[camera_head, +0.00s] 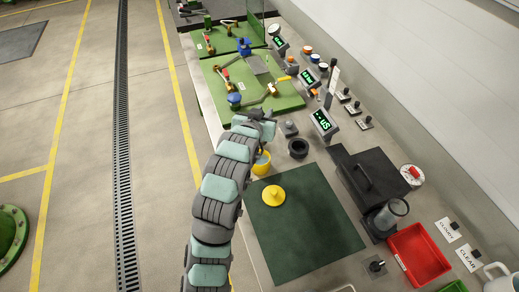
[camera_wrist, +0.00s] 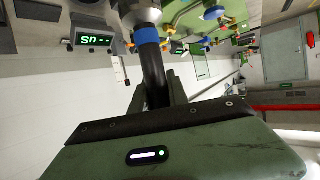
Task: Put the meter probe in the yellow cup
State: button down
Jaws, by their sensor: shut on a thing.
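The yellow cup (camera_head: 262,166) stands on the bench just above the dark green mat, partly hidden by my arm. My gripper (camera_wrist: 162,88) is shut on the meter probe (camera_wrist: 153,68), which has a black body, a blue band and a grey end pointing away from the wrist. In the head view my gripper (camera_head: 264,122) is above the bench, a little beyond the cup in the picture. The probe cannot be made out clearly there, and its tip is cut off in the wrist view.
A yellow knobbed disc (camera_head: 273,195) lies on the green mat (camera_head: 305,235). A black round holder (camera_head: 298,148) and a green-lit meter display (camera_head: 323,121) stand right of my gripper. A green board with pipes (camera_head: 285,100) lies beyond. A black box (camera_head: 372,177) and red tray (camera_head: 418,254) are at right.

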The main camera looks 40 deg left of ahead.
notch_tip(320, 180, down, 14)
jog(key=shift+f+b, duration=0.1)
jog(key=shift+b, duration=0.2)
jog(key=c, duration=1.3)
grip_release()
jog(key=v, duration=1.2)
jog(key=shift+p, duration=0.4)
